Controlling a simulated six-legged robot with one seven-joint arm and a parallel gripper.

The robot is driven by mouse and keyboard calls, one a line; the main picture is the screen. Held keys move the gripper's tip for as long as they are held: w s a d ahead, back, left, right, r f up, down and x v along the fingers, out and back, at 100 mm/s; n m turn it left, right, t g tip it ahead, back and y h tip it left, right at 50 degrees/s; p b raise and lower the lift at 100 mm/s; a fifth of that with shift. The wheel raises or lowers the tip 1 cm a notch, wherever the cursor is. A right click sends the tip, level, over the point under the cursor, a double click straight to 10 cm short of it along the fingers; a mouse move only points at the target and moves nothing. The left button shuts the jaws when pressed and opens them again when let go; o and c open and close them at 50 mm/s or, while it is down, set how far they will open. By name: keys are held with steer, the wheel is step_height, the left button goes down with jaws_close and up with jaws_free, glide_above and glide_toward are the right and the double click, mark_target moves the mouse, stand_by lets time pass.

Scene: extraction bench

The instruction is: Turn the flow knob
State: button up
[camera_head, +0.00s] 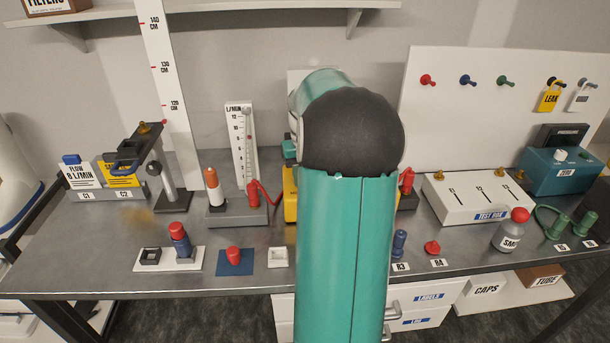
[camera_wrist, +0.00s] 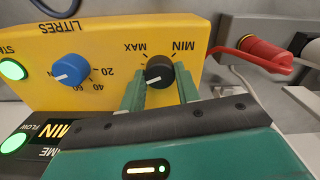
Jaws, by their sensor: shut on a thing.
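The flow knob (camera_wrist: 160,70) is a black knob with a white pointer line, on a yellow panel (camera_wrist: 105,35) marked MIN and MAX in the wrist view. Its pointer line points toward the lower left in that view. My gripper (camera_wrist: 161,82) has its green fingers on either side of the knob and is shut on it. In the head view, my arm hides the knob, my gripper and most of the yellow box (camera_head: 290,195).
A blue knob (camera_wrist: 69,71) marked LITRES and a lit green button (camera_wrist: 13,70) are on the same panel. A red fitting (camera_wrist: 264,52) sits close to the right of the panel. A flow tube stand (camera_head: 241,145) stands left of my arm.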

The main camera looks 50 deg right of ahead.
steer(key=o, duration=1)
step_height(320, 180, up, 14)
steer(key=shift+f, duration=0.1)
steer(key=w+a+r+n+t+h, duration=0.1)
steer(key=a+n, duration=0.1)
steer(key=a, duration=0.9)
steer(key=w+a+r+n+t, duration=0.1)
steer(key=w+a, duration=0.1)
steer(key=a, duration=0.9)
steer(key=s+a+f+n+t, duration=0.1)
steer(key=s+a+f, duration=0.1)
steer(key=a, duration=0.4)
steer(key=s+a+f+n+t, duration=0.1)
steer(key=s+a+f+n, duration=0.1)
steer(key=s+a, duration=0.3)
steer(key=s+a+f+n+t+y, duration=0.1)
steer(key=s+a+f, duration=0.2)
steer(key=a, duration=0.5)
steer(key=shift+s+a+f+t, duration=0.25)
steer(key=shift+s+a+t, duration=0.05)
steer(key=shift+s+a, duration=0.15)
